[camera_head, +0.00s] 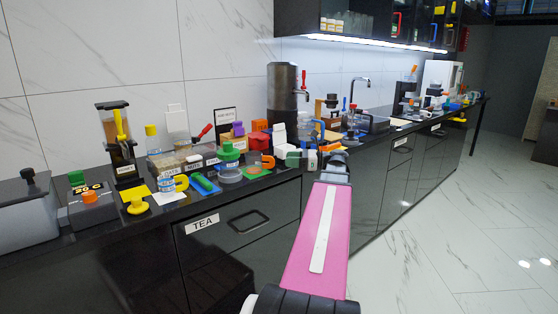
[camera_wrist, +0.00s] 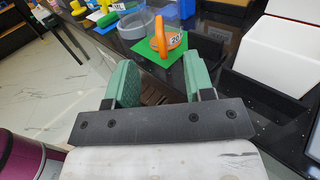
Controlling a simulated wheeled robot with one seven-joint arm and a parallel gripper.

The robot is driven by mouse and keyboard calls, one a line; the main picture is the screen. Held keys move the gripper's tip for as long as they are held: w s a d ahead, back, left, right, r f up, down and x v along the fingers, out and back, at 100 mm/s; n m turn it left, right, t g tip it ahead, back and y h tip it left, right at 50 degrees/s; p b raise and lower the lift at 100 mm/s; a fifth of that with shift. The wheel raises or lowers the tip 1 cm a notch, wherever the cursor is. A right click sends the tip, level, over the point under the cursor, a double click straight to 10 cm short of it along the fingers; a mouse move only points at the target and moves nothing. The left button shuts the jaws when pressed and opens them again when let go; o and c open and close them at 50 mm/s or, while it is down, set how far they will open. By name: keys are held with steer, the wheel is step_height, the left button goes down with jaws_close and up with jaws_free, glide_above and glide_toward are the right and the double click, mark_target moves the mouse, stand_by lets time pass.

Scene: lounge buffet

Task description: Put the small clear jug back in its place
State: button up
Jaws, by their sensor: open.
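The small clear jug (camera_wrist: 202,42) has an orange handle with a white number label. It stands on a green mat (camera_wrist: 147,52) on the dark counter, beyond my fingers in the wrist view. In the head view, its orange handle shows beside the jug (camera_head: 255,160), near the front edge of the counter, left of my gripper (camera_head: 303,160). My gripper has green finger pads; in the wrist view (camera_wrist: 162,82) the fingers are spread with nothing between them. They are apart from the jug.
A clear tub with a green lid (camera_head: 229,154) stands left of the jug. A white carton (camera_head: 279,135) and a red box (camera_head: 259,142) stand behind it. A large steel urn (camera_head: 284,94) rises farther back. The counter is crowded; floor (camera_head: 440,240) at right is clear.

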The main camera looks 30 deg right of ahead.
steer(key=v, duration=0.3)
stand_by(0.6)
